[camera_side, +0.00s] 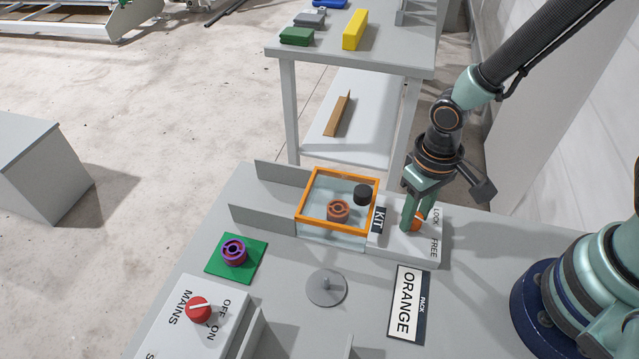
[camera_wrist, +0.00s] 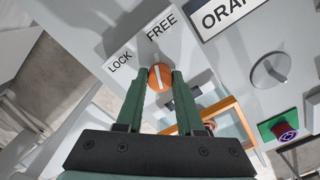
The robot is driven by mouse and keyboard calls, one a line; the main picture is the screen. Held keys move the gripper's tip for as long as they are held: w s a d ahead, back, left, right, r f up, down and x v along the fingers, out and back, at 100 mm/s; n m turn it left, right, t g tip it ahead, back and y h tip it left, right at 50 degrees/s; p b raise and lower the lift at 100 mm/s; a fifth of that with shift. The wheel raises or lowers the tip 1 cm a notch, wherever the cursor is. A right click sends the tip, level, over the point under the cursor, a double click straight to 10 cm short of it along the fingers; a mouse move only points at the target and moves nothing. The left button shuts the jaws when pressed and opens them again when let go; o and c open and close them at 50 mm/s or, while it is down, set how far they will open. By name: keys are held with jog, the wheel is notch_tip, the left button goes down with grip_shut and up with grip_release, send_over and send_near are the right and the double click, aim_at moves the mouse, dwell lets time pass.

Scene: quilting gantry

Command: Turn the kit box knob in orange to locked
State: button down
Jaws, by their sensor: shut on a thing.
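The orange kit box knob (camera_wrist: 160,78) has a pale line across its top that runs roughly toward the FREE label (camera_wrist: 162,27). The LOCK label (camera_wrist: 120,62) is to its left in the wrist view. My gripper (camera_wrist: 159,73) is shut on the knob, one green finger on each side. In the side view my gripper (camera_side: 411,225) comes down from above and partly hides the knob (camera_side: 418,222). The kit box (camera_side: 336,232) has an orange-framed clear lid that looks closed, with a brown ring-shaped part (camera_side: 339,210) inside.
A grey mains box (camera_side: 232,313) with a red knob (camera_side: 198,309) stands at the front left. A purple ring part (camera_side: 234,251) sits on a green square. A grey disc (camera_side: 327,288) with a post and an ORANGE pack card (camera_side: 407,304) lie in front of the kit box.

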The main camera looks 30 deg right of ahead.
jog(key=n, duration=1.1)
dwell(0.6)
jog(key=c, duration=0.5)
grip_release()
jog(key=shift+c, duration=0.2)
jog(key=shift+r, duration=0.15)
notch_tip(320, 180, up, 12)
